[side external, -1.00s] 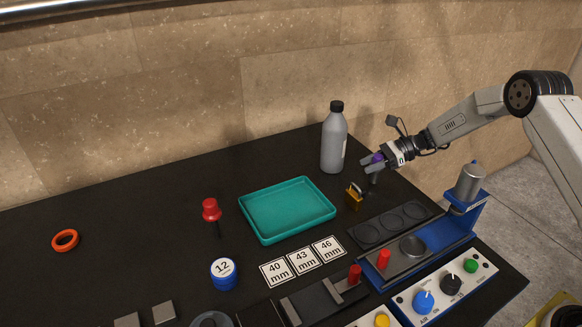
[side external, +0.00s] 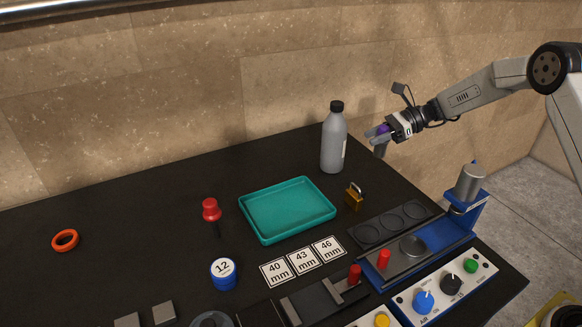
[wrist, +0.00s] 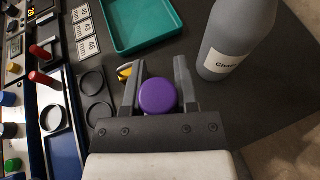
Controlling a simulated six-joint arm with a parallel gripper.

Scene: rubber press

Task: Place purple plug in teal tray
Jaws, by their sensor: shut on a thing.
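My gripper (side external: 378,134) is shut on the purple plug (wrist: 158,96), which sits between the two fingers in the wrist view. In the side view the purple plug (side external: 383,129) shows only as a small patch at the fingers, held up in the air near the right rear of the table. The teal tray (side external: 287,238) lies flat and empty on the black table, to the left of and below my gripper. The tray also shows at the top of the wrist view (wrist: 150,47).
A grey bottle (side external: 333,145) stands between my gripper and the tray's rear side. A brass padlock (side external: 354,199) sits right of the tray. The blue press (side external: 452,228) and number cards (side external: 303,261) lie in front. A red-topped tool (side external: 211,210) is left of the tray.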

